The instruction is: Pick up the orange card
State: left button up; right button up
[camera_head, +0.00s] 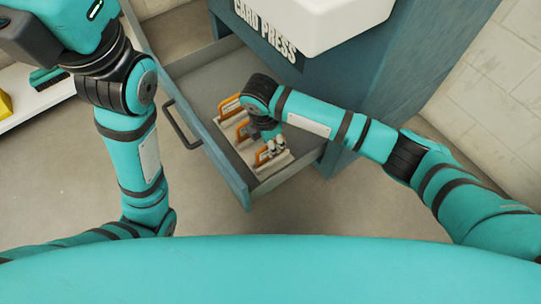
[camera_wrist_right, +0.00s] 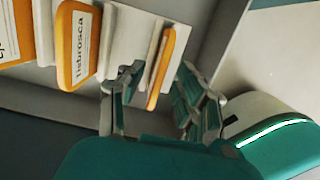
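Several orange cards stand in a pale rack (camera_head: 232,130) inside the open drawer (camera_head: 190,77). In the right wrist view the nearest orange card (camera_wrist_right: 161,66) stands edge-on at the end of the row, and another orange card (camera_wrist_right: 77,45) with a printed white label stands to its left. My right gripper (camera_head: 275,148) reaches down into the drawer at the rack's near end. Its fingers (camera_wrist_right: 160,88) are spread, one on each side of the end card, with gaps visible. My left arm is raised at the upper left; its fingertips are out of view.
The drawer extends from a blue-grey cabinet (camera_head: 400,60) labelled CARD PRESS, with a white unit (camera_head: 325,20) on top. A white shelf (camera_head: 35,103) with a brush stands at left.

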jog(key=shift+f, duration=0.65)
jog(key=shift+f+p, duration=0.2)
jog(key=shift+p, duration=0.15)
grip_shut()
dwell(0.4)
